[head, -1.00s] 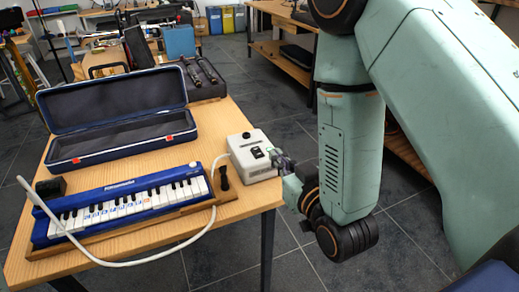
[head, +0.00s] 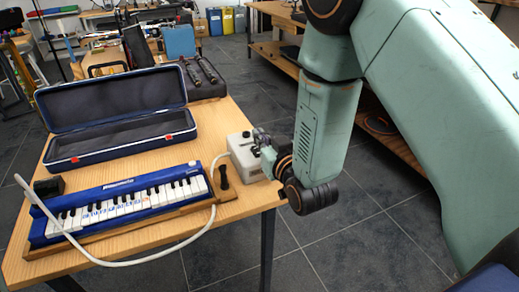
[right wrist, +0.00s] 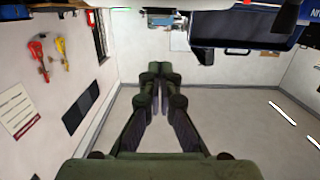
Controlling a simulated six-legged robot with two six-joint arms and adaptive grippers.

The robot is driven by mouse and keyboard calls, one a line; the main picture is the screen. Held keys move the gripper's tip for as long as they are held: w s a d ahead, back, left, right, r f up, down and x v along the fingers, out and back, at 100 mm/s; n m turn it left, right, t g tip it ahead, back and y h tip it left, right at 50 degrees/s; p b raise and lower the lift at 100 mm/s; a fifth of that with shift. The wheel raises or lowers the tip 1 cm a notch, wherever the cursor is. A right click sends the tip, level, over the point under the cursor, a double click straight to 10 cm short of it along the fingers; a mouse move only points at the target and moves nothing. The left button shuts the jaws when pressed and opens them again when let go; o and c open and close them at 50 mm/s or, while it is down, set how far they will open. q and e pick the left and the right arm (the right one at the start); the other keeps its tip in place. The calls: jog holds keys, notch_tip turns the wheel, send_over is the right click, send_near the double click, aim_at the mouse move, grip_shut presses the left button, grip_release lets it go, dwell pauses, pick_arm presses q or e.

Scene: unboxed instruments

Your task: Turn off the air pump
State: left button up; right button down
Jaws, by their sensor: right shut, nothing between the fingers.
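The air pump (head: 240,158) is a small off-white box at the right end of the wooden table. A white hose runs from it to the blue keyboard (head: 125,205). My right gripper (head: 259,138) is at the right side of the pump's top in the head view, overlapping it and covering the area where the dark switch sits. I cannot tell whether it touches the pump. In the right wrist view the gripper fingers (right wrist: 160,78) are together with nothing between them. My left gripper is not in view.
An open dark blue case (head: 115,125) lies behind the keyboard on the table (head: 215,112). A small black box (head: 49,187) stands at the left. A dark upright handle (head: 223,176) is close in front of the pump.

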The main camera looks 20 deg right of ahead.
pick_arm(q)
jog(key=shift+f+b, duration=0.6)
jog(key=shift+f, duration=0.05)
pick_arm(e)
jog(key=shift+w+f, duration=0.25)
jog(key=shift+f, duration=0.8)
jog(key=shift+w+f, duration=0.2)
jog(key=shift+f, duration=0.8)
jog(key=shift+r, duration=0.1)
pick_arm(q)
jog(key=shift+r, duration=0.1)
pick_arm(e)
jog(key=shift+w+f, duration=0.1)
jog(key=shift+f, duration=0.2)
jog(key=shift+w+r+p, duration=0.15)
jog(key=shift+r+p, duration=0.4)
notch_tip(320, 180, up, 3)
jog(key=shift+w+r+p, duration=0.1)
jog(key=shift+w+p, duration=0.05)
jog(key=shift+p, duration=1.1)
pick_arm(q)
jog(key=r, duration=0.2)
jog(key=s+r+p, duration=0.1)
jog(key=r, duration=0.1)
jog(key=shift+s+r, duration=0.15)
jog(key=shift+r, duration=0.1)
pick_arm(e)
jog(key=s+r, duration=0.3)
jog(key=s, duration=0.6)
jog(key=shift+s+d+r, duration=0.15)
